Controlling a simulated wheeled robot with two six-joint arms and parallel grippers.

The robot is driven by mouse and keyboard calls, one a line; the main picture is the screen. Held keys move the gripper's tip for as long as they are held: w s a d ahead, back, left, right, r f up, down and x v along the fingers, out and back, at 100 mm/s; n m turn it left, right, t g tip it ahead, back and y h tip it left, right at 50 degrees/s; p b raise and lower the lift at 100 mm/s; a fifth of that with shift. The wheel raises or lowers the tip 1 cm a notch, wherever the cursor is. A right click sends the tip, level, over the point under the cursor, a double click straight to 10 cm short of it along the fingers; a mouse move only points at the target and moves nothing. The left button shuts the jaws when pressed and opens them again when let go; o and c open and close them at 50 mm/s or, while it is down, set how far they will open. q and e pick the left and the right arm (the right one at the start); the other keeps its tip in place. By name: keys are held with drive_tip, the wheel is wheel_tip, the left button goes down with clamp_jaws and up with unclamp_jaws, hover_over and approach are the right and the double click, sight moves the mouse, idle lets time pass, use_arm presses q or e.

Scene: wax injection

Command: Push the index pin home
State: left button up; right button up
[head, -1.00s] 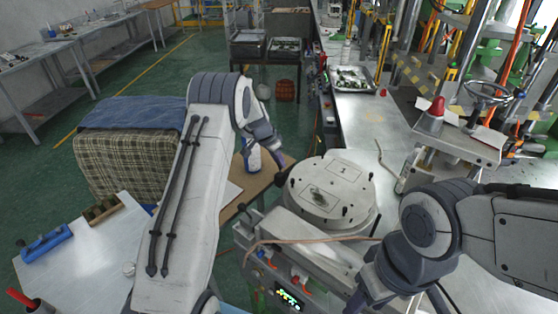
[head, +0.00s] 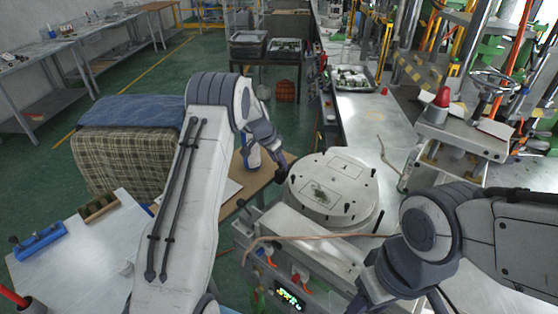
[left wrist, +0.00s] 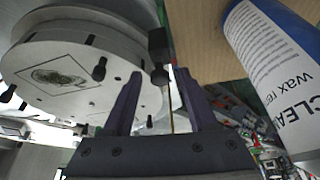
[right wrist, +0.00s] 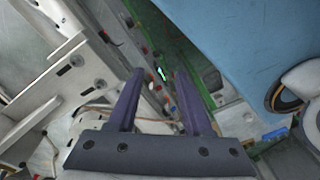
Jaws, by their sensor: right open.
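The round light-grey turntable (head: 333,177) has several short black pins around its top and a framed dark patch on it. It also shows at the left of the left wrist view (left wrist: 70,30). A black knob (left wrist: 158,42), which looks like the index pin, stands at the turntable's rim in the left wrist view. My left gripper (left wrist: 160,76) is open, its fingertips at or just short of this knob; contact cannot be told. In the head view my left gripper (head: 274,152) is at the turntable's left edge. My right gripper (right wrist: 159,74) is open and empty above the machine's front panel.
A white-and-blue wax remover bottle (left wrist: 275,75) stands close beside my left gripper. A copper-coloured tube (head: 300,237) crosses before the turntable. The control panel (head: 288,297) is below. A red lamp (head: 441,97) stands at the right.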

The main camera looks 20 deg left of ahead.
use_arm(q)
drive_tip(key=shift+r, duration=0.1)
drive_tip(key=shift+r, duration=0.25)
drive_tip(key=b+v, duration=0.3)
drive_tip(key=v, duration=0.7)
drive_tip(key=shift+s+f, duration=0.1)
